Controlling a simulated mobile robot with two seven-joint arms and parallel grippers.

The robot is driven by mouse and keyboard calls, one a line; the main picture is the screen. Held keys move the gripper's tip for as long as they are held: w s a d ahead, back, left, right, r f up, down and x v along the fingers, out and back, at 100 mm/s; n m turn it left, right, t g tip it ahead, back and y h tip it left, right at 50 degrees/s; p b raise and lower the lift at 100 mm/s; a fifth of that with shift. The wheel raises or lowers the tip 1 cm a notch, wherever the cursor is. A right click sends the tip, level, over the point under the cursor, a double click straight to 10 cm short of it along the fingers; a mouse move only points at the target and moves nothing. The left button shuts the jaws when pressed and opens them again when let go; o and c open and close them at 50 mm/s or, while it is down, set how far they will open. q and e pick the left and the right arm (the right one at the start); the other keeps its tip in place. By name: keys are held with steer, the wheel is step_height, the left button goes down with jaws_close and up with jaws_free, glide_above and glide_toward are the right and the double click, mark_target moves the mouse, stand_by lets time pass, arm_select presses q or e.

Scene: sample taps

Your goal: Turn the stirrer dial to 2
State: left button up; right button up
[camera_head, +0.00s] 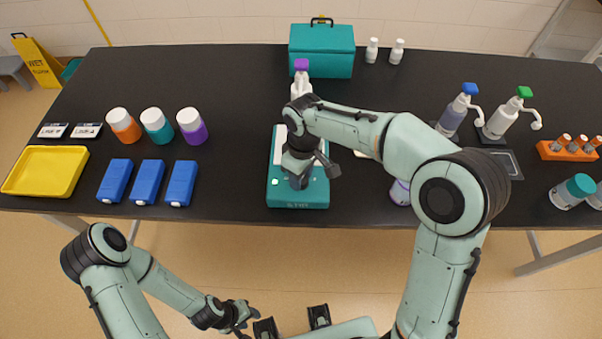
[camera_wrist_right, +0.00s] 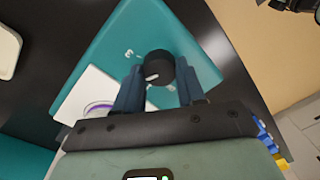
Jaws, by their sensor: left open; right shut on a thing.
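The teal stirrer (camera_head: 317,196) stands near the front edge of the table, with a white top plate and lettering on its front. It also shows in the right wrist view (camera_wrist_right: 200,50). Its black dial (camera_wrist_right: 160,66) has a white pointer mark on the side towards my gripper. A white "3" is printed on the stirrer beside the dial. My right gripper (camera_wrist_right: 160,88) is shut on the dial, one finger on each side. In the head view my right wrist hides the dial. My left gripper (camera_head: 292,322) is open and empty, low in front of the table.
Blue boxes (camera_head: 147,182), a yellow tray (camera_head: 45,170) and capped jars (camera_head: 158,126) stand to the left. A teal case (camera_head: 322,50) is at the back. Pump bottles (camera_head: 500,119) and an orange rack (camera_head: 568,151) stand at the right. My right forearm spans the table right of the stirrer.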

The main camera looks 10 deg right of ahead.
steer(key=o, duration=1.1)
steer(key=shift+c, duration=0.2)
arm_select(q)
steer(key=w+r+p, duration=0.1)
steer(key=r+p, duration=0.1)
steer(key=shift+w+r, duration=0.35)
arm_select(e)
step_height(320, 180, up, 13)
steer(key=shift+w+d+r, duration=0.15)
steer(key=shift+w+d, duration=0.1)
steer(key=shift+d, duration=0.05)
